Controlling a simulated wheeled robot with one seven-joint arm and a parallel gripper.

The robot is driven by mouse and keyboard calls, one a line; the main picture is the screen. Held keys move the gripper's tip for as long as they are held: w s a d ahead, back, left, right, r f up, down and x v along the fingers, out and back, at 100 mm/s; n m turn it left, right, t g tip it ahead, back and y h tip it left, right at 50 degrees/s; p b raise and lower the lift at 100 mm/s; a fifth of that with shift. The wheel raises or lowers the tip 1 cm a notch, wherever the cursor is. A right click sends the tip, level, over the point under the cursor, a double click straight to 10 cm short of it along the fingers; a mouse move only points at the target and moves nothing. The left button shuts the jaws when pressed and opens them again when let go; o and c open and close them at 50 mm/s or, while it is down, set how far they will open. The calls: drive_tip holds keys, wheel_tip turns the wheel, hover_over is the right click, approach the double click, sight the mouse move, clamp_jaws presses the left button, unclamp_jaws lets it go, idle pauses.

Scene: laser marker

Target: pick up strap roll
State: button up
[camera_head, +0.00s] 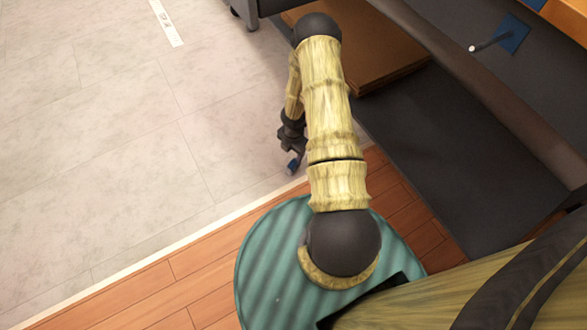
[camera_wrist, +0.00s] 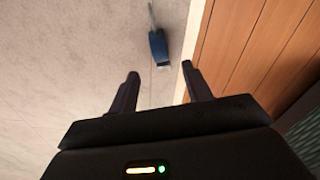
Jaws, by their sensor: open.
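A small dark-blue item (camera_wrist: 158,46) with a thin grey length running up from it lies on the pale floor in the wrist view. It may be the strap roll, but I cannot tell for sure. In that view it sits just beyond the gap between the two fingers of my gripper (camera_wrist: 160,73). The fingers are apart with nothing between them. In the head view my gripper (camera_head: 291,149) points down beside my arm, and a bit of blue (camera_head: 294,163) shows at its tip. Part of my gripper is hidden there by my arm.
A blue piece with a rod (camera_head: 512,36) lies on the bench. A pale strip edges the wooden floor (camera_head: 185,265).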

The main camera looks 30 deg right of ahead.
sight(293, 163)
drive_tip(key=shift+f+b, duration=1)
drive_tip(key=shift+f, duration=1.2)
drive_tip(key=shift+f, duration=0.1)
wheel_tip(293, 163, down, 6)
drive_tip(key=b, duration=0.4)
drive_tip(key=shift+s+d+r, duration=0.1)
drive_tip(key=shift+r, duration=0.1)
drive_tip(key=c, duration=0.4)
clamp_jaws()
